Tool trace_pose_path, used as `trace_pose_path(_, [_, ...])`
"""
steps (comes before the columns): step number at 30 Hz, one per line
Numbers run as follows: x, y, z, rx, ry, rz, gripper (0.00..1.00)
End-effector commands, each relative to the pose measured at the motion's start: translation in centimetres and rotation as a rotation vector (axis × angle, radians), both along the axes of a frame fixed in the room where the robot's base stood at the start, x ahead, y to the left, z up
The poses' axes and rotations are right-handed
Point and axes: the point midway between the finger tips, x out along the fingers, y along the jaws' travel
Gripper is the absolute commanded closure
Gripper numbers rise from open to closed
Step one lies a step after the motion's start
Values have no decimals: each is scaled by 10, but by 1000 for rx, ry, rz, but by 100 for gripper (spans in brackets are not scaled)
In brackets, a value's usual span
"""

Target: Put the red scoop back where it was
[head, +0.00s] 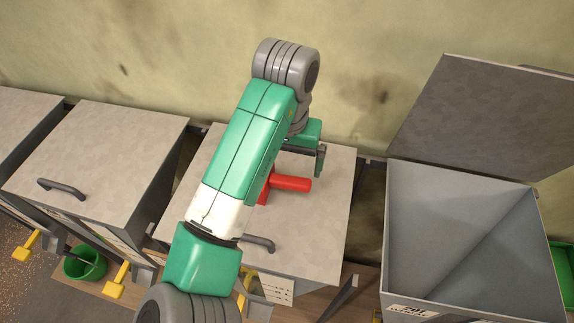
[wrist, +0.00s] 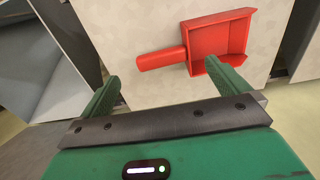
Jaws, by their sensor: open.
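The red scoop (head: 291,184) lies on the closed grey lid (head: 325,221) of the middle bin, its handle pointing right in the head view. My arm hides most of its pan there. In the wrist view the whole red scoop (wrist: 221,48) shows, with its handle to the left and its open pan to the right. My gripper (wrist: 167,78) is open and empty, its two green fingers apart and pointing toward the scoop's side of the lid. It also shows in the head view (head: 315,160), just behind the scoop. I see no contact with the scoop.
An open, empty-looking bin (head: 450,240) with its lid (head: 480,115) raised stands at the right. Another closed bin (head: 105,155) is at the left, with a green bucket (head: 85,264) below it. A dark lid handle (head: 258,243) sits near the scoop. The wall is close behind.

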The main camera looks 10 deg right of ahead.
Motion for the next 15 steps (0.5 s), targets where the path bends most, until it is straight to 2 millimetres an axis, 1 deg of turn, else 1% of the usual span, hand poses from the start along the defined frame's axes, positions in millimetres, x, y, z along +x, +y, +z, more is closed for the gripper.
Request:
trace_pose_path(5, [0, 0, 0, 0, 0, 0, 0])
trace_pose_path(7, [1, -8, 2, -20, -27, -11, 0])
trace_pose_path(8, [3, -16, 4, -42, -60, -22, 0])
trace_pose_path(10, [10, -50, 20, -148, -210, -65, 0])
trace_pose_path(11, [13, -68, 33, -213, -305, -85, 0])
trace_pose_path(12, [17, -90, 59, -313, -460, -100, 0])
trace_pose_path(13, [19, -101, 83, -391, -587, -102, 0])
trace_pose_path(14, [19, -107, 110, -464, -724, -95, 0])
trace_pose_path(15, [15, -104, 150, -552, -910, -70, 0])
